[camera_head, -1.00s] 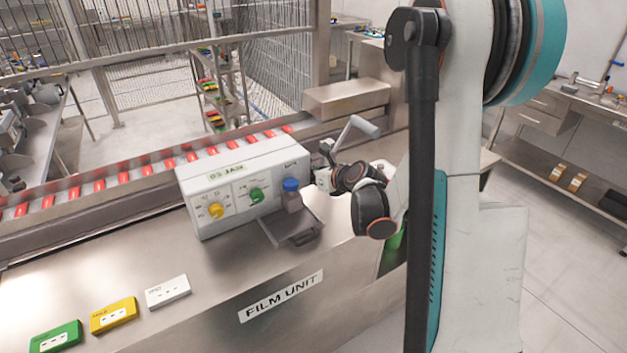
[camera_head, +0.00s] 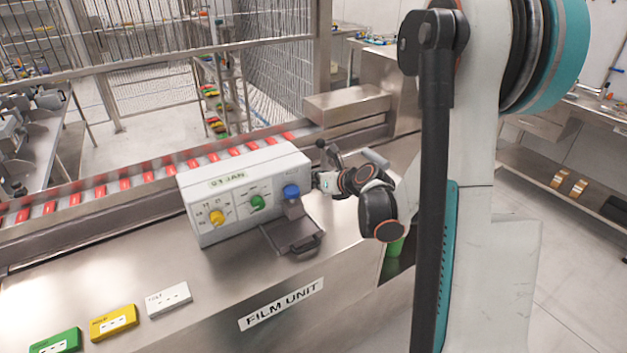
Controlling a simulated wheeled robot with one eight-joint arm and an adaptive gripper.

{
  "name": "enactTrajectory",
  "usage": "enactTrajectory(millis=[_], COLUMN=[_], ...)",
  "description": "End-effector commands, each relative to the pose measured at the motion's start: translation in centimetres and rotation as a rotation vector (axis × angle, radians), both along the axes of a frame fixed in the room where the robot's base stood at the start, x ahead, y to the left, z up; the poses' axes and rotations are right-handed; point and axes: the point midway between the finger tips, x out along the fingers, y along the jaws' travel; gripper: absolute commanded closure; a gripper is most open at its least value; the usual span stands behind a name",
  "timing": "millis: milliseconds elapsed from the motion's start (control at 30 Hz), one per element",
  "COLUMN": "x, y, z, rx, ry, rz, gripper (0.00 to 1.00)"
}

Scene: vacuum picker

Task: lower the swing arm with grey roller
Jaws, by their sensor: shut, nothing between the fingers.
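The grey roller (camera_head: 376,158) of the swing arm shows just above and behind my wrist, at the right end of the white box-shaped unit. It sits low, near the height of the unit's top. Most of the arm's bar is hidden behind my wrist and gripper. My gripper (camera_head: 329,157) is at the unit's right end, left of the roller and close to the swing arm. It is small and partly hidden, with nothing visible held in it. I cannot tell whether it touches the swing arm.
The white unit (camera_head: 232,189) carries yellow, green and blue knobs, with a grey tray (camera_head: 293,237) in front. A conveyor (camera_head: 135,182) with red items runs behind. Green, yellow (camera_head: 113,322) and white blocks lie at the front left. The bench between is clear.

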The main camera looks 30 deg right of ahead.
Motion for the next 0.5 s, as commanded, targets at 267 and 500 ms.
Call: enactTrajectory(millis=[267,500], x=[-4.2,-7.7], y=[-0.6,-1.0], z=[2.2,4.1], rx=[0.0,0.001], ry=[0.001,-0.001], rz=[-0.004,-0.003], gripper=[1.0,1.0])
